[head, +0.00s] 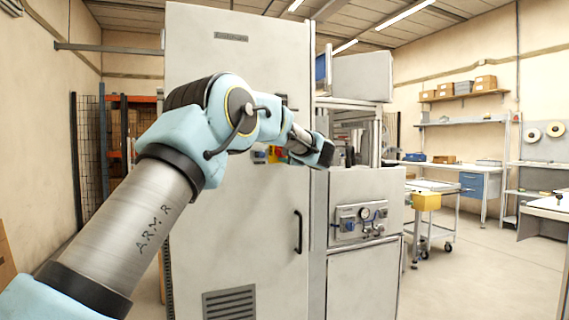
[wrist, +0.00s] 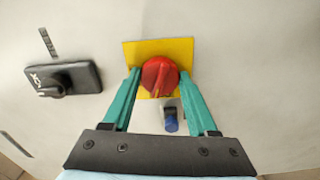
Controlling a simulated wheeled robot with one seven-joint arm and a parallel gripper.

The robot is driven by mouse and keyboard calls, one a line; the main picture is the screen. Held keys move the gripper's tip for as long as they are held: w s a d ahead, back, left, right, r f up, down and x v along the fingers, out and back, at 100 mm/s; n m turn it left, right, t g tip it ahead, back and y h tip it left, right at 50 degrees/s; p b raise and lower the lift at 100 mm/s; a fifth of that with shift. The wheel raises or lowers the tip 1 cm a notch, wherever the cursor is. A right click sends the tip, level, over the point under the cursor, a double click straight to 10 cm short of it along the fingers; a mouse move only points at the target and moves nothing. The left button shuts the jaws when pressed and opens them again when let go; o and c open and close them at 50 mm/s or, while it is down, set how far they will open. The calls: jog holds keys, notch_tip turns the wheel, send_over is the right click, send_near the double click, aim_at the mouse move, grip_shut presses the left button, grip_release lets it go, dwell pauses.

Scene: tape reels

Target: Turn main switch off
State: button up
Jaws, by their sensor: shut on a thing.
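The main switch is a red rotary knob (wrist: 160,76) on a yellow square plate (wrist: 184,48), fixed to the front of a tall grey cabinet (head: 235,225). In the wrist view my gripper (wrist: 161,80) has its two teal fingers on either side of the knob, shut on it. The knob's raised grip runs close to upright in that view, slightly tilted. In the head view the yellow plate (head: 277,151) shows only in part behind my arm, and the knob's position cannot be read there.
A blue-ended fitting (wrist: 171,122) sits just below the plate, between my fingers. A black latch (wrist: 62,80) is left of the plate. A cabinet door handle (head: 298,232) and a gauge panel (head: 361,219) are nearby. Open floor lies to the right.

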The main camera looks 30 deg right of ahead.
jog(key=shift+f+n+b, duration=0.1)
jog(key=shift+n+b, duration=1.6)
jog(key=shift+n, duration=0.2)
jog(key=o, duration=1.4)
jog(key=s+b, duration=0.1)
jog(key=s, duration=0.2)
jog(key=s+a+b, duration=0.1)
jog(key=s, duration=0.3)
jog(key=s+b, duration=0.1)
jog(key=s, duration=0.2)
jog(key=shift+s+a, duration=0.15)
jog(key=shift+s, duration=0.2)
